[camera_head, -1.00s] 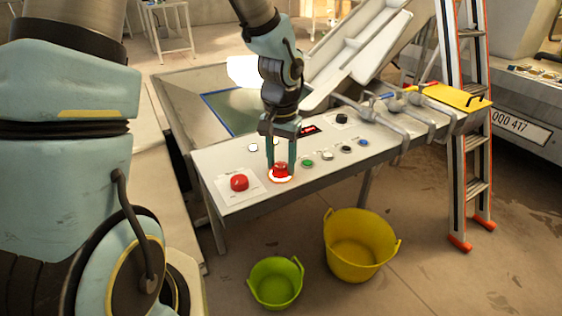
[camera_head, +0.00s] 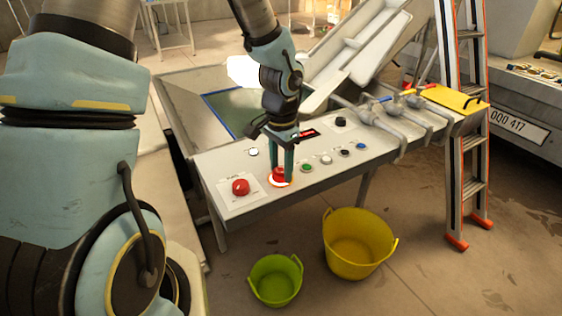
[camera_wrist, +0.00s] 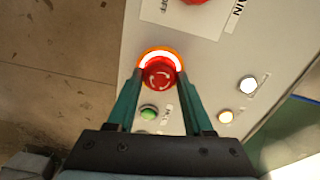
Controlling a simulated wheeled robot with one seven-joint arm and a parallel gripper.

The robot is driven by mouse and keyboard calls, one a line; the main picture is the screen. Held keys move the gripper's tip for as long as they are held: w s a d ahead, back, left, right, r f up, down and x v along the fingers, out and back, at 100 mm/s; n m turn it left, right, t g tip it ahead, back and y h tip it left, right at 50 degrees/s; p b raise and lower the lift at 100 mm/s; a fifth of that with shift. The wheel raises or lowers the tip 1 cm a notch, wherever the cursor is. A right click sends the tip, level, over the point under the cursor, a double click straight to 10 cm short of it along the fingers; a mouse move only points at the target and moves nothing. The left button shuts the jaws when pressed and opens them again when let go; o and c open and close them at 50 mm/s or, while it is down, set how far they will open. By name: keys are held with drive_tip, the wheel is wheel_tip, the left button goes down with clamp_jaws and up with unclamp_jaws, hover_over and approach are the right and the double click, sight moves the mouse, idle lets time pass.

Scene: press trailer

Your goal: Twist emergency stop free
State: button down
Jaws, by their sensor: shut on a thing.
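The emergency stop is a red round button (camera_head: 279,174) with a lit ring around its base, on the white control panel (camera_head: 228,206). In the wrist view the red button (camera_wrist: 159,74) shows curved arrow marks on its top and an orange-white glowing ring. My gripper (camera_head: 282,176) points down at it, with one finger on each side. In the wrist view my gripper (camera_wrist: 158,77) is shut on the button, its fingertips at the button's edges.
A second, larger red button (camera_head: 240,187) sits left on the panel. A green button (camera_head: 307,167) and several other buttons lie to the right. Clamps (camera_head: 395,115) and a ladder (camera_head: 466,130) stand further right. A green bucket (camera_head: 275,281) and yellow bucket (camera_head: 358,244) are on the floor.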

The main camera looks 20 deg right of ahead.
sight(281, 169)
drive_tip(key=shift+m+p, duration=0.65)
drive_tip(key=shift+m, duration=0.65)
drive_tip(key=shift+c, duration=1.4)
unclamp_jaws()
wheel_tip(281, 169, up, 11)
drive_tip(key=shift+f, duration=0.1)
